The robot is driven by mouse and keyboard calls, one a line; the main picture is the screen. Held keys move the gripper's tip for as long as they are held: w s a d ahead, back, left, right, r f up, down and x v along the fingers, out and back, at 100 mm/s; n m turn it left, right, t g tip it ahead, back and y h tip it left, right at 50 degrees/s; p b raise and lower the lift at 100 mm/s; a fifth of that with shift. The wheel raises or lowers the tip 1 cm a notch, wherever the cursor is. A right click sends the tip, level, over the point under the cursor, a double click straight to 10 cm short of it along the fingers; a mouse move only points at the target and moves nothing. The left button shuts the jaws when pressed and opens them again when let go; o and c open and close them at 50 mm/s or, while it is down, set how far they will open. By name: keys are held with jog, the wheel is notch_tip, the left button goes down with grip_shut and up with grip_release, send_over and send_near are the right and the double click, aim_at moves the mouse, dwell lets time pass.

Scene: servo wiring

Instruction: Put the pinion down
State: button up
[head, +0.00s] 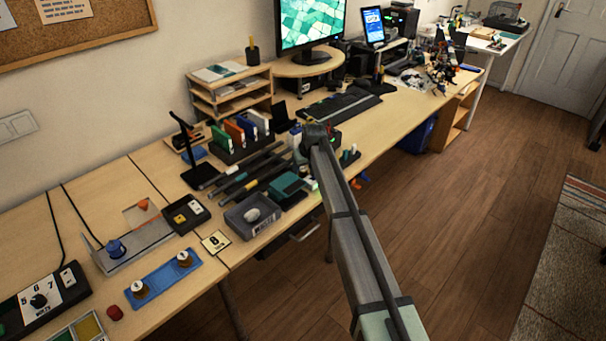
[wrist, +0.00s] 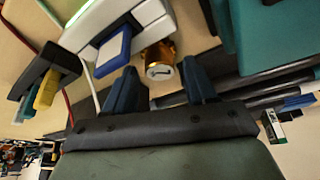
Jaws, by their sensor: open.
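A brass-coloured cylinder with a pale marked end face (wrist: 160,62), which looks like the pinion, shows in the wrist view. It is just beyond and between the fingertips of my gripper (wrist: 160,76). The two dark blue fingers stand apart, with a gap visible on each side of the brass piece. The brass piece is beside a white block (wrist: 150,18) with a blue plug (wrist: 113,52); I cannot tell whether they touch.
In the head view, a grey tray (head: 252,216) and a blue plate with two knobs (head: 162,276) lie on the bench (head: 100,185).

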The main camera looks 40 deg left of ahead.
jog(key=shift+x, duration=1.15)
jog(key=c, duration=0.8)
jog(key=shift+r, duration=0.2)
jog(key=shift+c, duration=0.2)
